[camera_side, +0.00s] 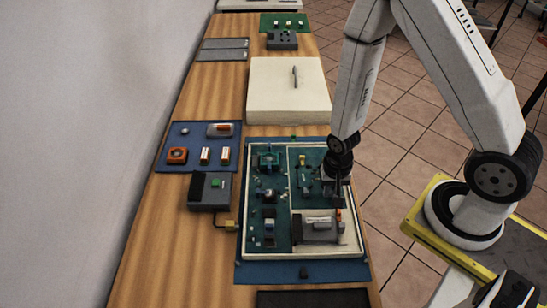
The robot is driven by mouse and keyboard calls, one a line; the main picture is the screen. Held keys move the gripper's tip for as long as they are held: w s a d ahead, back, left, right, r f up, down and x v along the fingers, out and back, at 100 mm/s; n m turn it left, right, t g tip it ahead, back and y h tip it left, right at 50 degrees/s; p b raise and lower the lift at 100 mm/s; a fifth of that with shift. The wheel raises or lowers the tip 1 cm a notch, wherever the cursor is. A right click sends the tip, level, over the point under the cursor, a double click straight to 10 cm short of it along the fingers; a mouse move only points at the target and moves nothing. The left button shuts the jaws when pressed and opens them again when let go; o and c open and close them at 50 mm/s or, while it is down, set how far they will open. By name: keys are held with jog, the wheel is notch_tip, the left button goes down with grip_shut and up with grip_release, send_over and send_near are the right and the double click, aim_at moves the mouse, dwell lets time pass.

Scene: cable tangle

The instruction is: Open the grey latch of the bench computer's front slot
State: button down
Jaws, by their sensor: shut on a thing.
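The bench computer (292,254) is a shallow, cream-rimmed open case with green boards inside. It lies on a blue mat in the middle of the table. A grey block with a pale label (317,229), which looks like the front slot, sits in its lower right part. My gripper (340,204) points down over the case's right side, just above this block. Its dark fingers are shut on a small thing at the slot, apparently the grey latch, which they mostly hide. A small orange part (338,215) shows just below the fingertips.
A blue mat (176,136) holds several small parts. A large cream block (288,90) lies behind the case.

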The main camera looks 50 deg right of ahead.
aim_at(331, 192)
jog(key=c, duration=0.6)
grip_release()
jog(key=shift+o, duration=0.2)
jog(key=shift+r, duration=0.1)
jog(key=shift+r, duration=3.8)
